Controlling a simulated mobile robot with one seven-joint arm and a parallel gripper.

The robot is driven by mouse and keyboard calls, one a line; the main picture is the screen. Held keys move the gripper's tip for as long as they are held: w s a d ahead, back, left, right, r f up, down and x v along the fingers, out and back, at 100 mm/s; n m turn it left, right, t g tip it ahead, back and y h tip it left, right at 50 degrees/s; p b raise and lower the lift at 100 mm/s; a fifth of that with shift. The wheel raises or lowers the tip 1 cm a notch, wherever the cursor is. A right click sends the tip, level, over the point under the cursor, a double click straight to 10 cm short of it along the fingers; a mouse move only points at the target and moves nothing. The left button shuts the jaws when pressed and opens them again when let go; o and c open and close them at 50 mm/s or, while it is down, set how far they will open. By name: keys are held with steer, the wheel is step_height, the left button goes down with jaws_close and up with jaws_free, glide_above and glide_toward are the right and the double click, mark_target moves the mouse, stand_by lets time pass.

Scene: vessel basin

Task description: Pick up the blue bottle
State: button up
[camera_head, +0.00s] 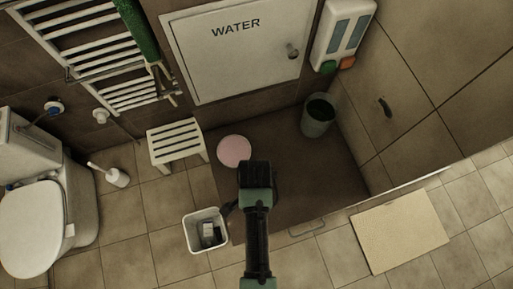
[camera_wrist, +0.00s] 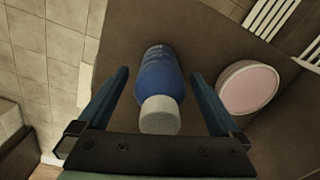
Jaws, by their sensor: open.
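The blue bottle (camera_wrist: 158,74) with a white cap (camera_wrist: 160,115) shows in the wrist view, between the two fingers of my gripper (camera_wrist: 160,74). The cap is at the near end, and the bottle's body extends away from the camera. The fingers are apart, one on each side, with visible gaps to the bottle. In the head view my gripper (camera_head: 256,176) is over the brown basin floor (camera_head: 310,165), and the bottle is hidden there, apparently by my arm.
A pink round dish (camera_head: 234,151) lies close by; it also shows in the wrist view (camera_wrist: 247,88). A white stool (camera_head: 177,141), a white bin (camera_head: 190,232) and a grey-green bucket (camera_head: 317,117) stand around. A wall cabinet (camera_head: 240,60) is behind.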

jaws_close()
step_height(320, 180, up, 9)
steer(key=shift+r+b, duration=0.1)
steer(key=shift+b, duration=0.5)
steer(key=shift+w+r, duration=0.1)
steer(key=shift+w, duration=0.1)
steer(key=w+f+n+b, duration=0.4)
steer(key=w+n+b, duration=0.2)
steer(key=n, duration=0.4)
steer(key=shift+w+d+f+n+b, duration=0.2)
steer(key=shift+w+f+n+b, duration=0.15)
steer(key=shift+w, duration=0.2)
